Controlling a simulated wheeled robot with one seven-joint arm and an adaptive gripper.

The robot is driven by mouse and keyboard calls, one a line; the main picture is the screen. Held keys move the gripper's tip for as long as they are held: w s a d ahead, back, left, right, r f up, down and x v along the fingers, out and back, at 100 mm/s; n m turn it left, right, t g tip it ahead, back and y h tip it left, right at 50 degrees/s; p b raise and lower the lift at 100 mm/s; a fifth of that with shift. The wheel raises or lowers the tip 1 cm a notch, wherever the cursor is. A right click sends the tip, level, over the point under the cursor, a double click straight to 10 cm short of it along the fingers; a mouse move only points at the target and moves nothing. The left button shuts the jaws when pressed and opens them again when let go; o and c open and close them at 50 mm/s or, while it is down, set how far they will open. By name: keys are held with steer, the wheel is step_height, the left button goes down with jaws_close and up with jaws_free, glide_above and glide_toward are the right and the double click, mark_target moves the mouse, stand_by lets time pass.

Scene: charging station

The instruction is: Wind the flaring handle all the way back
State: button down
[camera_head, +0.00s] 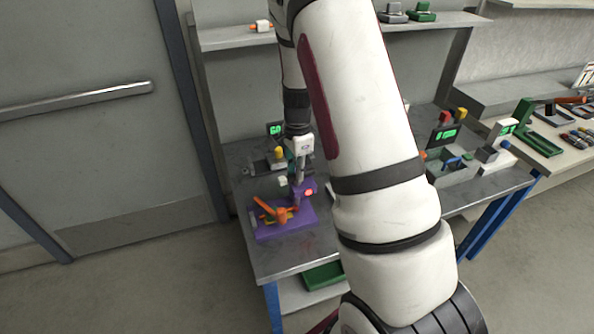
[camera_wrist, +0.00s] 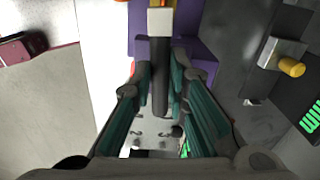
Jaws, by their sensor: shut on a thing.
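The flaring tool stands on a purple base (camera_head: 270,233) near the front left of the workbench, with orange parts (camera_head: 275,213) on top. Its purple upright shows a lit red spot (camera_head: 309,191). In the wrist view the dark handle (camera_wrist: 160,85) runs between my teal-padded fingers, with a pale block (camera_wrist: 160,21) at its far end. My gripper (camera_wrist: 167,70) is shut on this handle. In the head view my gripper (camera_head: 296,174) is over the back of the purple base, and the handle is mostly hidden there.
Behind the tool stands a device with a green display (camera_head: 275,129) and a yellow knob. More devices with green displays (camera_head: 446,134) stand on the bench to the right. A shelf (camera_head: 225,38) runs above. A green bin (camera_head: 323,276) sits below the bench top.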

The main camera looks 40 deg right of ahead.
steer(key=n, duration=1)
steer(key=shift+n, duration=2)
steer(key=c, duration=1.6)
jaws_free()
steer(key=shift+o, duration=0.2)
step_height(320, 180, up, 12)
